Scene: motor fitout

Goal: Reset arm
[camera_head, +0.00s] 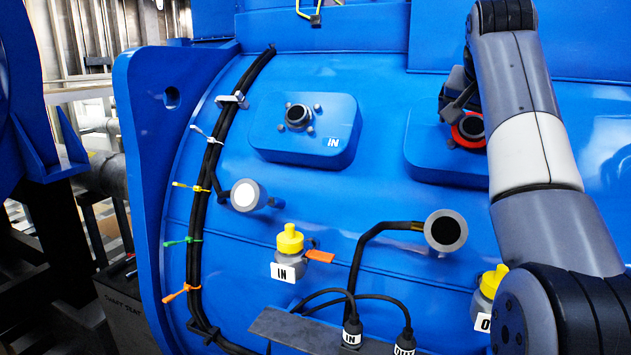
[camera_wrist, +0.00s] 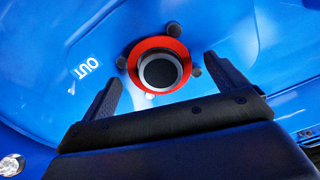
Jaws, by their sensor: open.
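My arm (camera_head: 535,150) reaches up along the right side in the head view. My gripper (camera_wrist: 166,88) shows in the wrist view with its two dark fingers spread apart and nothing between them. It faces a port with a red ring (camera_wrist: 160,65) and a dark round centre on the blue housing, next to the white word OUT. The same red-ringed port (camera_head: 469,130) shows in the head view, partly hidden by my wrist and gripper (camera_head: 458,100). I cannot tell whether the fingers touch the port.
The blue motor housing (camera_head: 330,215) fills most of the view. An IN port (camera_head: 298,116), two round stubs, yellow-capped fittings (camera_head: 290,240), and cables tied with coloured ties stand out from it. IN and OUT plugs (camera_head: 352,335) hang by a grey bracket (camera_head: 300,330).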

